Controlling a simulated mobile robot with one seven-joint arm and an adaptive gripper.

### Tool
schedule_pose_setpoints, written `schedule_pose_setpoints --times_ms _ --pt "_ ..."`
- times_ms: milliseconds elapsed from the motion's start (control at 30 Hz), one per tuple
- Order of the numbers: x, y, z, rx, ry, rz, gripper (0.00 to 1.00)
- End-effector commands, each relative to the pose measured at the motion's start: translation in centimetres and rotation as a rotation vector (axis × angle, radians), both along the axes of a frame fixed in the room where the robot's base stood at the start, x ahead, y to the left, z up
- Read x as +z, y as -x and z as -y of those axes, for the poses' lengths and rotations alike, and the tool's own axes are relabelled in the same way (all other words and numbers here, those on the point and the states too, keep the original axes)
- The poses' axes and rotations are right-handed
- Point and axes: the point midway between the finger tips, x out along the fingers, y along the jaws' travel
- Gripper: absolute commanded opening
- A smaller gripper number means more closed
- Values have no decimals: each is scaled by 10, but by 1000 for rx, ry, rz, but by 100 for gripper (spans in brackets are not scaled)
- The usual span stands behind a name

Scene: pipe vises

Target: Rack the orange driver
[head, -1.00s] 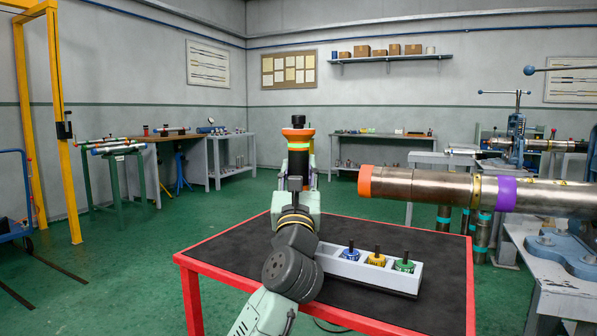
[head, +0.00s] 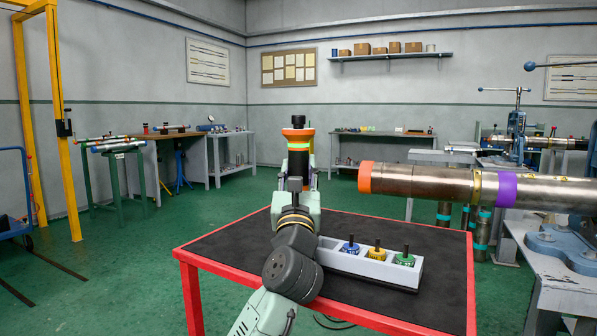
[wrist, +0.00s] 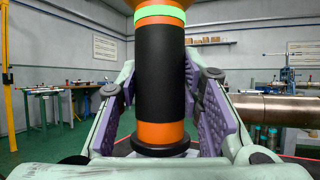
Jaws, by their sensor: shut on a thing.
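The orange driver (head: 297,133) stands upright in my gripper (head: 299,172), above the far left part of the table. In the wrist view the driver (wrist: 159,78) has a black sleeve, orange bands and a light green ring. The purple finger pads of my gripper (wrist: 165,100) close on it from both sides. The white rack (head: 399,278) lies on the table to the right of my arm. It holds a blue driver (head: 349,249), a yellow driver (head: 377,255) and a green driver (head: 404,260). My arm partly hides the rack's left end, where an empty slot shows.
The red-edged table (head: 430,240) has a bare dark top around the rack. A large steel pipe (head: 430,183) with an orange end juts in from the right at about gripper height. A blue vise (head: 570,250) stands at far right.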

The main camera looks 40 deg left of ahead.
Motion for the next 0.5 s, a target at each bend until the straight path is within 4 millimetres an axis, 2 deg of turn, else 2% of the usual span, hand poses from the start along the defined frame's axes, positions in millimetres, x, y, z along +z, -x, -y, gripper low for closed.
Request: schedule_pose_setpoints --times_ms 500 --pt "-5 1 1 0 -4 3 0"
